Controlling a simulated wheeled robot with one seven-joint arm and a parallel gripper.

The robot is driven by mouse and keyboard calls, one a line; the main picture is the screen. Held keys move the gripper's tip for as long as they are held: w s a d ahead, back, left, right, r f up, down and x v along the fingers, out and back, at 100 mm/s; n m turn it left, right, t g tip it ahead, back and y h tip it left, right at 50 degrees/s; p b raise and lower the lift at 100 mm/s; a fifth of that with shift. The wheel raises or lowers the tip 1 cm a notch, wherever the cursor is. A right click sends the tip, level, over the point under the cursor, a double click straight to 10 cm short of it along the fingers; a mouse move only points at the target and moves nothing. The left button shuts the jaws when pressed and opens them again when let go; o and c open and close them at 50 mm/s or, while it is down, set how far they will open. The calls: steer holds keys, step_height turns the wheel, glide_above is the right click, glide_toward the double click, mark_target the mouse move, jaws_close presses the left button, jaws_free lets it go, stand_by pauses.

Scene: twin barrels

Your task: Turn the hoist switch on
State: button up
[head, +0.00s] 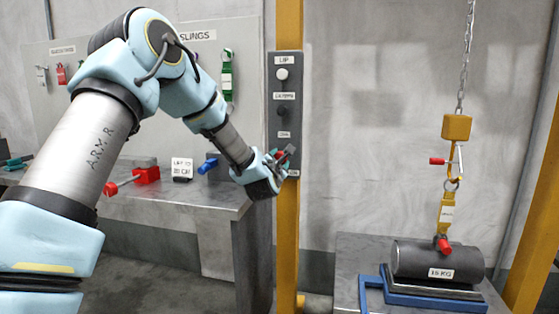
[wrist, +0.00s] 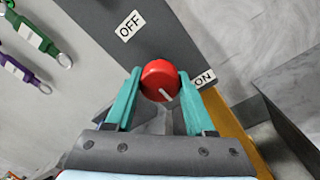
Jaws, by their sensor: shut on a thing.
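The hoist switch is a round red knob (wrist: 160,78) with a short white pointer line. In the wrist view the line sits at the knob's lower edge and points down and slightly right. The OFF label (wrist: 130,26) is above and left of the knob, the ON label (wrist: 203,78) close to its right. My gripper (wrist: 160,88) has its teal fingers on both sides of the knob and is shut on it. In the head view my gripper (head: 283,158) is at the lower part of the grey control panel (head: 285,65) and mostly hides the knob.
The panel is on a yellow post (head: 288,230). A workbench (head: 185,198) with red and blue tools stands left of it, below a board of slings (head: 228,75). At right a yellow hoist hook (head: 457,127) hangs on a chain above a dark 15 KG cylinder (head: 410,260).

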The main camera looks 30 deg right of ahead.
jaws_close()
steer(key=shift+m+b, duration=0.3)
steer(key=shift+b, duration=0.1)
steer(key=m+b, duration=0.2)
steer(key=b, duration=0.1)
steer(key=shift+f, duration=0.2)
steer(key=m+b, duration=0.7)
steer(key=m, duration=0.1)
steer(key=m+b, duration=0.2)
steer(key=shift+r+m+h+b, duration=0.2)
steer(key=shift+m+h+b, duration=0.15)
steer(key=shift+m+h, duration=0.05)
steer(key=m+b, duration=0.2)
steer(key=m, duration=0.3)
steer(key=shift+r+b, duration=0.15)
steer(key=shift+b, duration=0.2)
